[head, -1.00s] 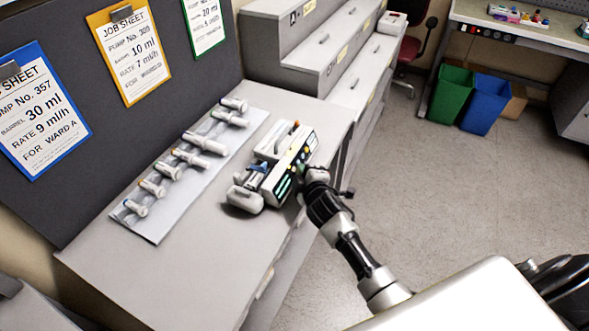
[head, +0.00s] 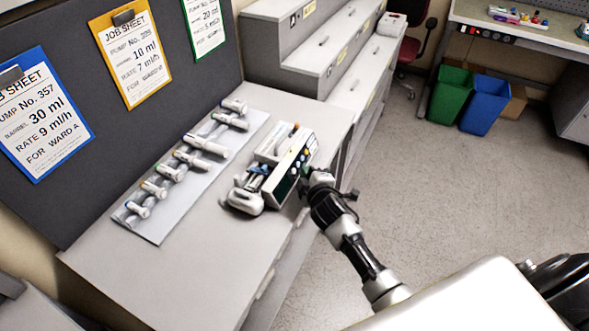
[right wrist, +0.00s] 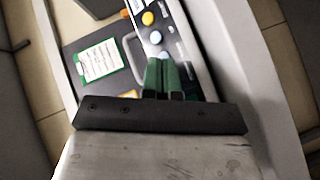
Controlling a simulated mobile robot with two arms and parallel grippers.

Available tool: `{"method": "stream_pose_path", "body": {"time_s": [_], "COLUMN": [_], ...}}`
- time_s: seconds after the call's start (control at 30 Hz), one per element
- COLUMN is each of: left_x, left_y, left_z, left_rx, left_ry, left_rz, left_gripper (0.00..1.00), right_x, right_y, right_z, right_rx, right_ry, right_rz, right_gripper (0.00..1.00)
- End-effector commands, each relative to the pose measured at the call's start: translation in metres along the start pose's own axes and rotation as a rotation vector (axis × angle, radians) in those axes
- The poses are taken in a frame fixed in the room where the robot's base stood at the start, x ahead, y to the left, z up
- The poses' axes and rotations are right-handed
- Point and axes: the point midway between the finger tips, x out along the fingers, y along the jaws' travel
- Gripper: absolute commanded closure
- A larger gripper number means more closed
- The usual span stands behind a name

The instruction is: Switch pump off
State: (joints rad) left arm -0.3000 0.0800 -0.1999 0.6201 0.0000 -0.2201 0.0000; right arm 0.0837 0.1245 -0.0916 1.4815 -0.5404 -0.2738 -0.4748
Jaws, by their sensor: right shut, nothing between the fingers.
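The white infusion pump (head: 290,172) lies on the grey counter with a syringe in it, its control panel facing my right arm. The panel's display looks dark. My right gripper (head: 304,172) is at the panel, shut and empty. In the right wrist view, the green fingertips (right wrist: 161,62) are together over the pump's panel (right wrist: 172,38), by a pale blue button (right wrist: 162,56). Whether the fingertips touch a button I cannot tell. My left gripper is not in view.
Several syringes lie on a pale mat (head: 160,228) left of the pump. Job sheets, including a blue-backed one (head: 38,115) and a yellow-backed one (head: 130,50), hang on the dark panel behind. Grey drawers (head: 320,60) stand beyond. The counter's front left is clear.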

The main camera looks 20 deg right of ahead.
Motion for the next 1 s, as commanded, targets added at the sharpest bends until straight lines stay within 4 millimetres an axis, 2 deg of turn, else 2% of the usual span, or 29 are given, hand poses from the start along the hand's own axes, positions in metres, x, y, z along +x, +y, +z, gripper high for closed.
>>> {"method": "stream_pose_path", "body": {"time_s": [0.2, 0.7, 1.0], "left_x": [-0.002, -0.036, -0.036], "left_y": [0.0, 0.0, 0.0], "left_z": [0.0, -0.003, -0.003], "left_rx": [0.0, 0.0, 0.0], "left_ry": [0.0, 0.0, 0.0], "left_rz": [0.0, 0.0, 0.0], "left_gripper": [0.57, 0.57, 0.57], "right_x": [-0.001, -0.033, -0.035], "right_y": [0.001, 0.025, 0.025], "right_z": [0.001, 0.023, 0.025], "right_rx": [0.0, 0.0, 0.0], "right_ry": [-0.001, -0.001, 0.0], "right_rz": [0.0, 0.0, 0.001], "right_gripper": [1.0, 1.0, 1.0]}}
